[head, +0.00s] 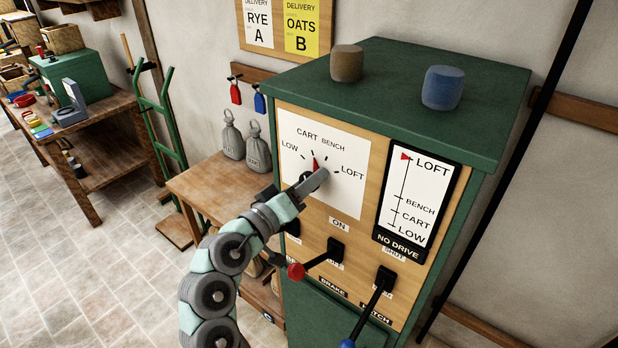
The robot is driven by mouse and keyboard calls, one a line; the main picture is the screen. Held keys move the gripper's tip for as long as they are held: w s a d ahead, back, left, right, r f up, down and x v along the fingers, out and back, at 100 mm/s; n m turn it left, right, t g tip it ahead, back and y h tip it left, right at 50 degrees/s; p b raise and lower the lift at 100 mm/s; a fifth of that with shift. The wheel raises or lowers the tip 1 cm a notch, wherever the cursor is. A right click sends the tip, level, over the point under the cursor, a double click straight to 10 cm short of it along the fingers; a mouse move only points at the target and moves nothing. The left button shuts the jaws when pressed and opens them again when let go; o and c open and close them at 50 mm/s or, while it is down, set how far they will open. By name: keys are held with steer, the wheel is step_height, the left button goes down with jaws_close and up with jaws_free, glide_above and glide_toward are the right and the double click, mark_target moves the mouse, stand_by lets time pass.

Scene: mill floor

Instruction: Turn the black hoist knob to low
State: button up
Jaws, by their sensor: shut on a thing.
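The hoist dial is a white plate (349,192) marked LOW, CART, BENCH and LOFT on the front of a green cabinet. The black knob (306,176) at its middle is mostly hidden by my gripper. A red pointer (315,164) on it points upward, towards the CART side; its exact mark is hard to tell. My gripper (317,180) reaches in from the lower left and is shut on the knob. The level gauge (411,190) to the right has its red marker at LOFT and reads NO DRIVE below.
A red-ended lever (296,271) and a blue-ended lever (375,307) stick out below the dial. Two round weights, brown (347,63) and blue (442,88), stand on the cabinet top. Grey sacks (233,141) sit on a wooden table (209,184) at the left.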

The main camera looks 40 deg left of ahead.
steer(key=n+p, duration=0.2)
steer(key=n, duration=0.2)
steer(key=shift+r+n, duration=0.1)
steer(key=shift+n, duration=0.2)
steer(key=shift+n+p, duration=0.85)
steer(key=shift+n, duration=1.45)
steer(key=o, duration=1.3)
steer(key=shift+o, duration=0.2)
steer(key=shift+s, duration=0.1)
steer(key=s+d+b, duration=0.1)
steer(key=s+b, duration=0.2)
steer(key=s, duration=0.7)
steer(key=shift+s, duration=0.3)
